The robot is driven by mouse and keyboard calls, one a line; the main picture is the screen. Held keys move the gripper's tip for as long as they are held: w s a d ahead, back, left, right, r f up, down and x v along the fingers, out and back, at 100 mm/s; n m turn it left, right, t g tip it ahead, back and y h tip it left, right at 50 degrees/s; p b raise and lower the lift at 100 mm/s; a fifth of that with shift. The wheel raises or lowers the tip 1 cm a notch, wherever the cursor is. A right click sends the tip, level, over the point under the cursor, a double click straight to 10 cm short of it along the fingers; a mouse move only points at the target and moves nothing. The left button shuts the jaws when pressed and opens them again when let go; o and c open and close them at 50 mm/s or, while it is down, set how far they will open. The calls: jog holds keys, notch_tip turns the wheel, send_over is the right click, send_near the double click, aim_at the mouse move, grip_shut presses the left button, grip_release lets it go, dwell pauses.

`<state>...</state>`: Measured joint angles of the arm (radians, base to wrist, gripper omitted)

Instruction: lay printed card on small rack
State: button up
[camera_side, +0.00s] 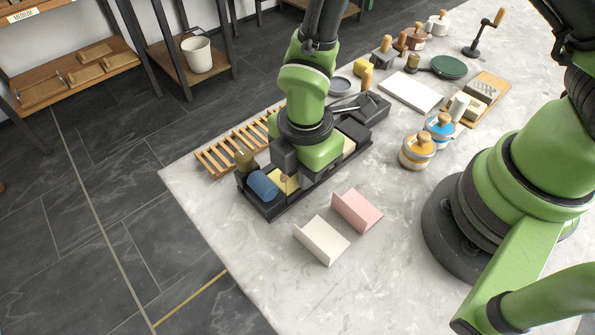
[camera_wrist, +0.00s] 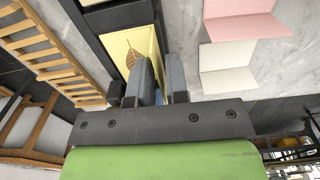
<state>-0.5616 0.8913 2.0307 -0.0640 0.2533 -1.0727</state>
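The printed card (camera_wrist: 121,50), pale yellow with a brown leaf print, lies in a compartment of the long black tray (camera_wrist: 90,42). In the side view the card (camera_side: 284,184) shows only in part, beside a blue cylinder. The small slatted wooden rack (camera_side: 236,143) lies along the tray's far left side; it also shows at the left of the wrist view (camera_wrist: 37,40). One finger hides the card's right part.
Cream (camera_side: 322,240) and pink (camera_side: 357,210) folded cards stand in front of the tray. The blue cylinder (camera_side: 262,187) sits at the tray's near end. Paint jars (camera_side: 417,151) and several tools stand to the right. The front tabletop is clear.

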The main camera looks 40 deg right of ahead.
jog(key=shift+c, duration=0.2)
grip_shut()
jog(key=shift+r, duration=2.55)
